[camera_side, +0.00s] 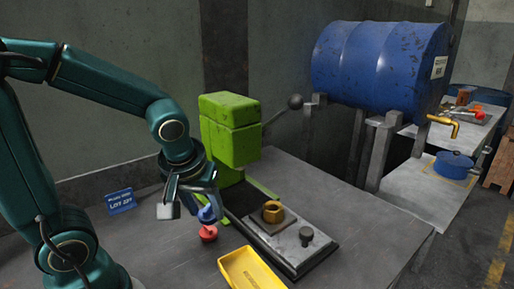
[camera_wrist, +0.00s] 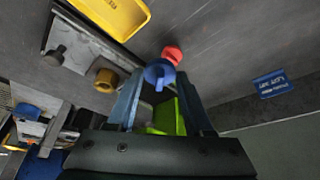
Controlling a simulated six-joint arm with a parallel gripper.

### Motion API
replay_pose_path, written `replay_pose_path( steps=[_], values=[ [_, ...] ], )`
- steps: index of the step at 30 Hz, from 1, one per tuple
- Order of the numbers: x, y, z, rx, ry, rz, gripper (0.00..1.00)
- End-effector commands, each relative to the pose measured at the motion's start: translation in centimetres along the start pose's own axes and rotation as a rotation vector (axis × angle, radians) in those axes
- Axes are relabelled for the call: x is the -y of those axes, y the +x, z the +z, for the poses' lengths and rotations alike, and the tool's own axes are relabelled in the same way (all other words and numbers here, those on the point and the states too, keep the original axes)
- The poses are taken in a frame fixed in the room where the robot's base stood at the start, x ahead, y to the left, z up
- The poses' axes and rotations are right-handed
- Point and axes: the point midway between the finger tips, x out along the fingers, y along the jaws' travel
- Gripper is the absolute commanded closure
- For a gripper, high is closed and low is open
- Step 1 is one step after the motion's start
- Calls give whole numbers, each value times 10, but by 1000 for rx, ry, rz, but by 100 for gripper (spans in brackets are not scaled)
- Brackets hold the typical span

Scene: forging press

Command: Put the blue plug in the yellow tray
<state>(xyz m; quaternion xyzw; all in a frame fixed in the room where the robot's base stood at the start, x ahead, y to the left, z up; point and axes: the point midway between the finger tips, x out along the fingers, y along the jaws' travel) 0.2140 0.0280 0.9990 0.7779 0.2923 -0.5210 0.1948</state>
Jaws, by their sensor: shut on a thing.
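The blue plug (camera_side: 207,213) is held between the fingers of my gripper (camera_side: 186,203), above the grey table. In the wrist view the blue plug (camera_wrist: 159,73) sits at the fingertips of my gripper (camera_wrist: 160,84). A red plug (camera_side: 208,233) is just below the blue one in the side view; it also shows in the wrist view (camera_wrist: 173,54). I cannot tell whether the two touch. The yellow tray (camera_side: 236,262) lies on the table to the lower right of the plugs, and in the wrist view its edge (camera_wrist: 138,27) is at the top.
A green press (camera_side: 230,135) stands behind my gripper. Its grey base plate (camera_side: 305,254) carries a brass nut (camera_side: 272,212) and a dark knob (camera_side: 306,236), close to the tray. A blue sign (camera_side: 120,201) stands at the left. A blue barrel (camera_side: 375,62) is at the back right.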

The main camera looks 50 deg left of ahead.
Motion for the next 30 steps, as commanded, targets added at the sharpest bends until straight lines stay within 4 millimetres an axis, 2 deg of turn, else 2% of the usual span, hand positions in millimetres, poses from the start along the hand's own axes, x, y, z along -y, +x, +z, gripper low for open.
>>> replay_pose_path(
  steps=[9,15,20,30],
  values=[
    [-46,20,28,2,15,0,100],
    [-68,30,40,0,6,0,100],
    [-73,34,44,-1,1,-1,100],
    [-73,68,58,0,1,-2,100]
  ],
)
